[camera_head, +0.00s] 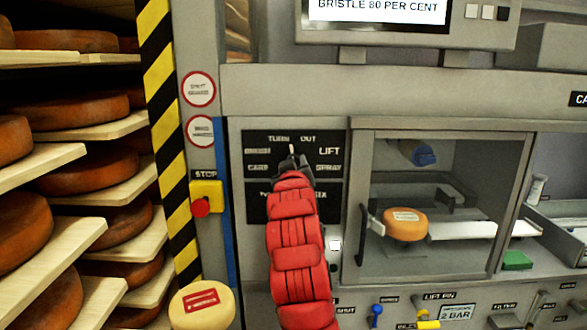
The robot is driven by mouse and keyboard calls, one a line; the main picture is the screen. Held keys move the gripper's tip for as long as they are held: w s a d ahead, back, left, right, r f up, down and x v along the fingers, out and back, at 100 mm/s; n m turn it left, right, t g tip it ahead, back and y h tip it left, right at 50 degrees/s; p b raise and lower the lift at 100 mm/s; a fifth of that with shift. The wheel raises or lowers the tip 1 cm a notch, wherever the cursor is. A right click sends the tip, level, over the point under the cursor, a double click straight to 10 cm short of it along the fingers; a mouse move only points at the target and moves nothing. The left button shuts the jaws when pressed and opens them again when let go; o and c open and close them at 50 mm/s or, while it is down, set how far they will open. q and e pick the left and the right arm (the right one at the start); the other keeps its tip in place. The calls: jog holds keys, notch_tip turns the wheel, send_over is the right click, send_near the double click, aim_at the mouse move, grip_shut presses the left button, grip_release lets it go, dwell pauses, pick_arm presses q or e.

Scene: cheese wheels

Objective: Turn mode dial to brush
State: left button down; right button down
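The mode dial panel (262,141) is a black plate on the grey machine front. Its labels include TURN, OUT, LIFT and SPRAY; two labels on its left are too blurred to read surely. A red arm comes up from the bottom, just right of the middle, and I take it as my right one. Its dark gripper (293,160) is at the panel's middle, over the dial. The gripper hides most of the dial, and its finger opening and contact cannot be made out. A small pale tip points up between TURN and OUT. My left gripper is not in view.
A yellow STOP box with a red button (201,207) is left of the panel. A glass-fronted chamber (372,268) with an orange cheese wheel (405,225) stands right. Cheese shelves (75,232) fill the left. A pale wheel with a red label (202,306) sits bottom left.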

jog(key=shift+a+f+n+p, duration=0.1)
jog(key=shift+n+p, duration=2.4)
jog(key=shift+n, duration=3.1)
jog(key=shift+c, duration=2.1)
grip_release()
jog(key=s+b, duration=0.4)
jog(key=s, duration=1.3)
jog(key=shift+s+b, duration=0.2)
jog(key=shift+b, duration=0.1)
